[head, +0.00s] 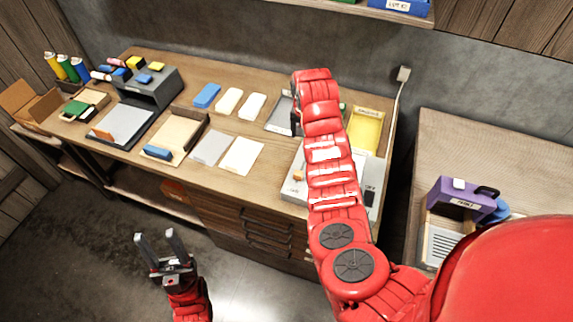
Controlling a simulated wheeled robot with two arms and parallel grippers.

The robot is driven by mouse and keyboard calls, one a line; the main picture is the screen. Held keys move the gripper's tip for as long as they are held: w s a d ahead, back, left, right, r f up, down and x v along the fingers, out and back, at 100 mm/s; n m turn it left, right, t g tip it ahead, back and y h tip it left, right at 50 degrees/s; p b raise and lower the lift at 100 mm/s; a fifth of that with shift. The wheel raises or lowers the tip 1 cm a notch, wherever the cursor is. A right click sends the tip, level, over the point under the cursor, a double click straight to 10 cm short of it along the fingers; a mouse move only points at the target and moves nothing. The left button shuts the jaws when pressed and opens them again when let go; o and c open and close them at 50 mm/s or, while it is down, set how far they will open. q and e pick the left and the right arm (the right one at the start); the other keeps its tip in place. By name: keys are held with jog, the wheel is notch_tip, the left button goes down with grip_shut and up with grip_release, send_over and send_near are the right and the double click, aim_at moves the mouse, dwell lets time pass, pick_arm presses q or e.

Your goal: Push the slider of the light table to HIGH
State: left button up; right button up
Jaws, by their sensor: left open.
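The light table (295,187) is a flat white box at the front right of the wooden workbench. My red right arm crosses over it and hides its middle, so I cannot make out the slider or its setting. My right gripper (295,122) is a small dark shape at the arm's far end, above the back of the bench beyond the light table. It is mostly hidden, and its jaws cannot be read. My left gripper (160,246) is open and empty, low over the floor in front of the bench, well left of the light table.
The workbench (222,180) holds a yellow tray (367,130), a grey tray (280,112), white sheets (241,156) and a blue block (207,95). A purple device (462,198) stands on the right-hand table (480,140). Bare floor lies in front of the bench.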

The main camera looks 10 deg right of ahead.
jog(key=s+a+r+g, duration=0.2)
jog(key=s+r, duration=0.1)
jog(key=b, duration=0.5)
send_over(298, 173)
jog(key=shift+y, duration=0.4)
notch_tip(298, 173, down, 9)
jog(key=shift+d, duration=0.1)
notch_tip(298, 173, down, 6)
jog(key=p, duration=0.2)
jog(key=shift+f+p, duration=0.15)
jog(key=shift+p, duration=0.15)
jog(key=shift+f, duration=1.15)
grip_shut()
